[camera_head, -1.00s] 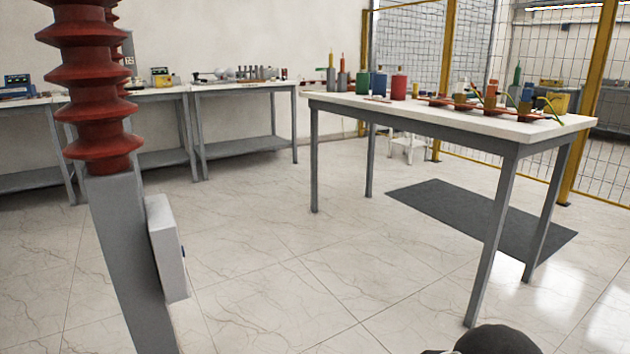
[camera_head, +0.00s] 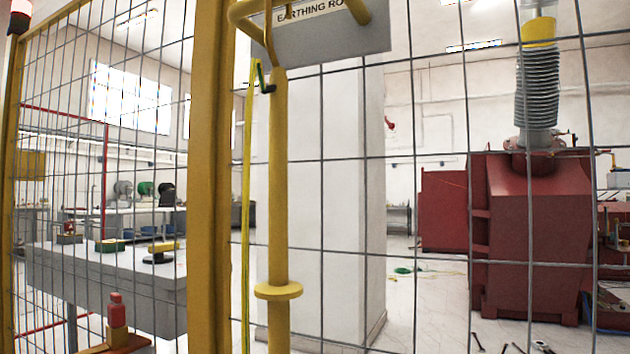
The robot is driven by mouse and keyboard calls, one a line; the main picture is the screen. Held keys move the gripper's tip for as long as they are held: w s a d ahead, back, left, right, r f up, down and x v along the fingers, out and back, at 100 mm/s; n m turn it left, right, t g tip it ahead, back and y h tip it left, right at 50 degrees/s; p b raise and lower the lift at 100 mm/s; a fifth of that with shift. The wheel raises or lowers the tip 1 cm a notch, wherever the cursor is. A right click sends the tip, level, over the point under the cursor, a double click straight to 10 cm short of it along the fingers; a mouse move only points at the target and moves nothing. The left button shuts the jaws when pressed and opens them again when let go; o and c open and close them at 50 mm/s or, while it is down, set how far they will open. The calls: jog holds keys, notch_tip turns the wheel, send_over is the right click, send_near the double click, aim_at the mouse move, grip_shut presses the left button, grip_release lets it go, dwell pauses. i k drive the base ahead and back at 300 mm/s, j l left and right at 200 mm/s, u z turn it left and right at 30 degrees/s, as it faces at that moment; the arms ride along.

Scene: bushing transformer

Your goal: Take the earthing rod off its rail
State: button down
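The earthing rod (camera_head: 278,190) is a yellow vertical rod with a round yellow collar, close in front of me left of centre. A yellow-green cable (camera_head: 247,200) runs down beside the rod from a small dark clamp. The rod's lower end is below the picture. My gripper is not in view.
A wire mesh fence (camera_head: 430,200) with a thick yellow post (camera_head: 209,180) stands right here. Behind it are a white pillar (camera_head: 350,210), a dark red transformer tank (camera_head: 540,220) with a grey bushing, and a grey bench (camera_head: 110,285) at left. Tools lie on the floor beyond.

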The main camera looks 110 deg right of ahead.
aim_at(278, 291)
jog(key=z, duration=0.5)
jog(key=k+z, duration=0.1)
jog(key=z, duration=0.4)
jog(key=j+z, duration=0.1)
jog(key=z, duration=0.85)
jog(key=k+l+z, duration=0.1)
jog(key=z, duration=0.9)
jog(key=l+z, duration=0.1)
jog(key=z, duration=0.4)
jog(key=k, duration=0.05)
